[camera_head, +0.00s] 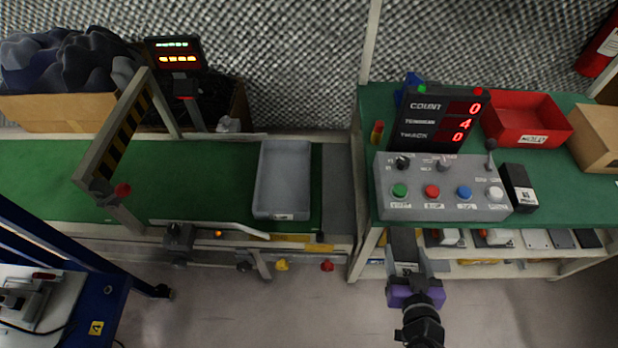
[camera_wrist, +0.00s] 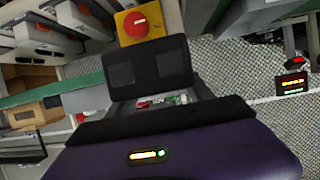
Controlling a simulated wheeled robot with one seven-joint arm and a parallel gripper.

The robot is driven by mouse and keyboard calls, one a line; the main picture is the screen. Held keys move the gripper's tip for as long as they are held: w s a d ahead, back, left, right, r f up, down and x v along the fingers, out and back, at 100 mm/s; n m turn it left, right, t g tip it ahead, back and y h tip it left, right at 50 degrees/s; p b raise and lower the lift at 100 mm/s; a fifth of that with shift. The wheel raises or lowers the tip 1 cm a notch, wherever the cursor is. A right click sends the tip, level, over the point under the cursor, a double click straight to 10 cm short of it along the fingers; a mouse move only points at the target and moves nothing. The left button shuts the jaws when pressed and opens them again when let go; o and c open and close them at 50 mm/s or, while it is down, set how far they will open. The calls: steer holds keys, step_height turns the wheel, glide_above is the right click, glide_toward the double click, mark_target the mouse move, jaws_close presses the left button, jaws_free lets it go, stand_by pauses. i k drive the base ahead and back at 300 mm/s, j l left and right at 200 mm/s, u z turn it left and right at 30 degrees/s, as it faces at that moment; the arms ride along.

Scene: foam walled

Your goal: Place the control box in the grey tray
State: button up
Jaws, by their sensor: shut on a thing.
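My gripper (camera_head: 415,288), with a purple body, is at the front edge of the right-hand table. It is shut on a dark grey box, apparently the control box (camera_head: 404,246), which sticks out beyond the fingers. In the wrist view the black finger pads (camera_wrist: 150,90) hide much of it. A yellow plate with a red button (camera_wrist: 138,22) shows beyond the far finger; I cannot tell whether it belongs to the held box. The grey tray (camera_head: 284,180) looks empty and lies on the green conveyor, left of and beyond my gripper.
A large button panel (camera_head: 442,185) with a lit display stands on the right table. A black-and-white box (camera_head: 519,188), a red bin (camera_head: 526,120) and a cardboard box (camera_head: 597,140) are beside it. A striped arch (camera_head: 120,130) spans the conveyor left of the tray. The belt between them is clear.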

mark_target(284, 188)
steer(key=i+l+u, duration=0.2)
steer(key=u, duration=0.25)
steer(key=i+l+u, duration=0.1)
steer(key=l+u, duration=0.3)
steer(key=i+l+u, duration=0.15)
steer(key=u, duration=0.3)
steer(key=l, duration=0.45)
steer(key=i+l, duration=0.1)
steer(key=l, duration=0.4)
